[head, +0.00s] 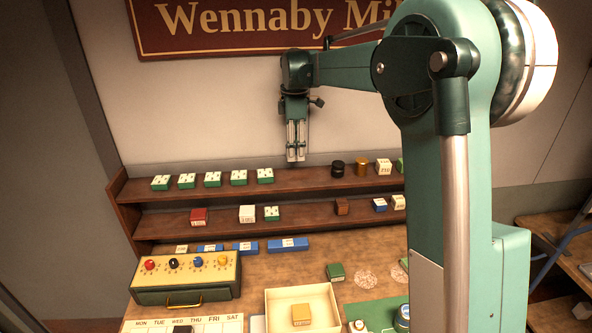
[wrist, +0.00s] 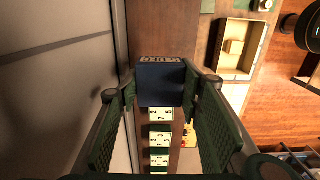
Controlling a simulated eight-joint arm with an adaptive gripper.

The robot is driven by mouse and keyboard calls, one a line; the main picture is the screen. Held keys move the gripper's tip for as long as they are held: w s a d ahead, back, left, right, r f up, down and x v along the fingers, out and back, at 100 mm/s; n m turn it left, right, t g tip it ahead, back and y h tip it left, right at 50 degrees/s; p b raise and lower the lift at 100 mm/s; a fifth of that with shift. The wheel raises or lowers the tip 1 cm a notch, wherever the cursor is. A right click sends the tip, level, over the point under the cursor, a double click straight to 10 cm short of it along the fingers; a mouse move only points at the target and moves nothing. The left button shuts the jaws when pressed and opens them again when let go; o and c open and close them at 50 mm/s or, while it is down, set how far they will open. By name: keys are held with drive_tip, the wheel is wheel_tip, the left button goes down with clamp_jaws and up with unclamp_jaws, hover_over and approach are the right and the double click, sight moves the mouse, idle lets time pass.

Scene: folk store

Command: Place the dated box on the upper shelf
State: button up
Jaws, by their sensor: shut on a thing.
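In the wrist view my gripper (wrist: 160,92) is shut on a dark blue box (wrist: 160,84), with a finger at each side. A pale label with dark lettering, seemingly "DEC", shows along its edge. The green-and-white boxes (wrist: 159,138) line up beyond it in that view. I cannot make out the held box clearly in the head view, nor whether it touches the shelf.
The lower shelf (head: 300,212) holds several boxes. On the counter are a knobbed panel (head: 187,276) and an open cream tray (head: 276,302) with a tan box inside.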

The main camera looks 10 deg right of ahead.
sight(295, 176)
drive_tip(key=shift+f, duration=1.75)
drive_tip(key=shift+f+p, duration=0.4)
drive_tip(key=shift+f, duration=1.65)
drive_tip(key=shift+f, duration=0.15)
drive_tip(key=o, duration=0.9)
wheel_tip(295, 176, up, 12)
drive_tip(key=shift+r+b, duration=0.15)
drive_tip(key=shift+b, duration=0.35)
